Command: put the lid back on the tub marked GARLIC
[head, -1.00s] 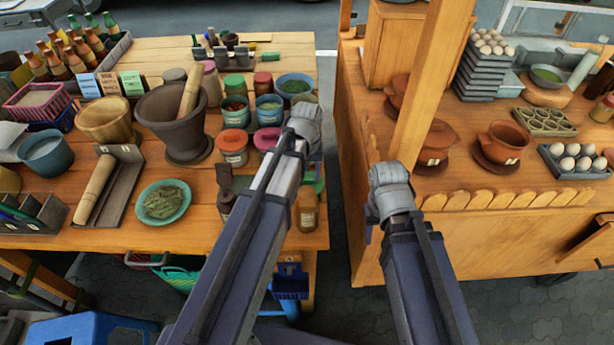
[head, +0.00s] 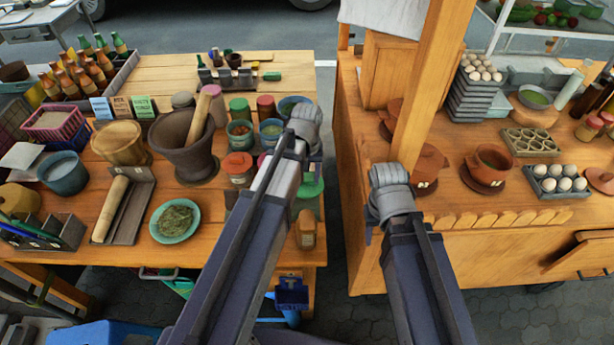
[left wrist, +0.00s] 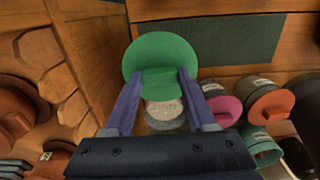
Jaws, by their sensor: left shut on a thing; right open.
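My left gripper (left wrist: 160,76) is shut on the knob of a round green lid (left wrist: 152,50), which also shows beside my left arm in the head view (head: 309,188). Behind the lid in the left wrist view is an open tub with pale contents (left wrist: 165,112); the lid hides part of it, and the two look apart. No GARLIC label is readable. In the head view my left arm hides this tub. My right gripper (head: 370,232) is mostly hidden behind its own wrist, near the front edge of the right cart, with nothing seen in it.
A tub with a pink lid (left wrist: 225,107) and one with an orange lid (left wrist: 268,102) stand close beside the open tub. A stone mortar (head: 185,150) stands farther left, and a brown jar (head: 306,228) near the table's front right corner. A gap separates table and cart.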

